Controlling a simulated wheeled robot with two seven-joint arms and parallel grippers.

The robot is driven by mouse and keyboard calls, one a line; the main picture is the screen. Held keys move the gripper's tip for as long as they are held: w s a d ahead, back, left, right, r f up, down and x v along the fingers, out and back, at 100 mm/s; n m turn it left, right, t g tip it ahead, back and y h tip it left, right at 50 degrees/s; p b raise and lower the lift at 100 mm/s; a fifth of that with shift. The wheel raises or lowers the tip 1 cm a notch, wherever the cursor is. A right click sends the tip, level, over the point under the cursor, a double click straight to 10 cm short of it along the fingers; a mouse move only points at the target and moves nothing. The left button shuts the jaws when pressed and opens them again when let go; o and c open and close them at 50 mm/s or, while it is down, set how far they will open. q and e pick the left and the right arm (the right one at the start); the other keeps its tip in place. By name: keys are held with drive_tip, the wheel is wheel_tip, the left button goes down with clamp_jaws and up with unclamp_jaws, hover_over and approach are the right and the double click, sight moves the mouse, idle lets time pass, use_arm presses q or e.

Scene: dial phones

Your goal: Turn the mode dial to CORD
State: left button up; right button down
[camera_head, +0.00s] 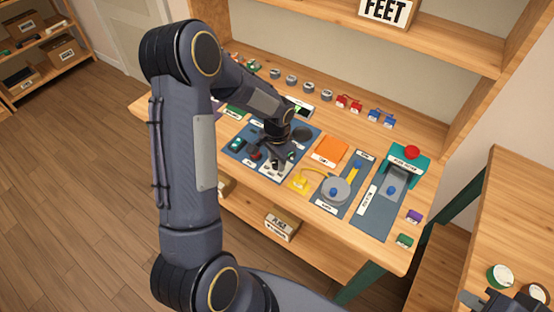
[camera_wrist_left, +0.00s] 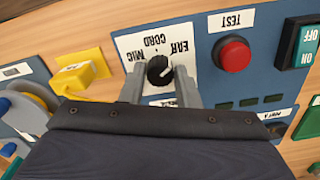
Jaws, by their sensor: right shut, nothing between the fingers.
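The mode dial (camera_wrist_left: 159,70) is a black round knob with a white pointer line, on a white plate (camera_wrist_left: 207,97) lettered EAR, CORD and MIC. The lettering is upside down in the left wrist view. The pointer seems to lie toward the right, on the EAR side, not toward CORD. My left gripper (camera_wrist_left: 158,82) has its two grey fingers on either side of the dial, with a thin gap seeming to show. In the head view my left gripper (camera_head: 280,158) is low over the blue panel (camera_head: 236,150), hiding the dial. My right gripper (camera_head: 480,299) is shut and empty at the bottom right corner.
A red TEST button (camera_wrist_left: 234,54) and a green ON/OFF switch (camera_wrist_left: 299,50) are to the right of the dial. A yellow block (camera_wrist_left: 80,70) is to its left. An orange square (camera_head: 330,150) and a grey round dial (camera_head: 336,190) lie farther right on the table.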

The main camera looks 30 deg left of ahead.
use_arm(q)
drive_tip(key=c, duration=0.5)
drive_tip(key=shift+c, duration=0.2)
drive_tip(key=shift+f+n+b, duration=0.1)
drive_tip(key=shift+n+b, duration=0.55)
drive_tip(key=shift+n, duration=0.05)
drive_tip(key=shift+n+b, duration=0.85)
drive_tip(key=shift+n, duration=0.35)
drive_tip(key=n+b, duration=0.1)
drive_tip(key=n, duration=0.2)
drive_tip(key=shift+n, duration=0.3)
drive_tip(key=shift+a+n+b, duration=0.1)
drive_tip(key=shift+n+b, duration=0.35)
drive_tip(key=shift+n, duration=1.15)
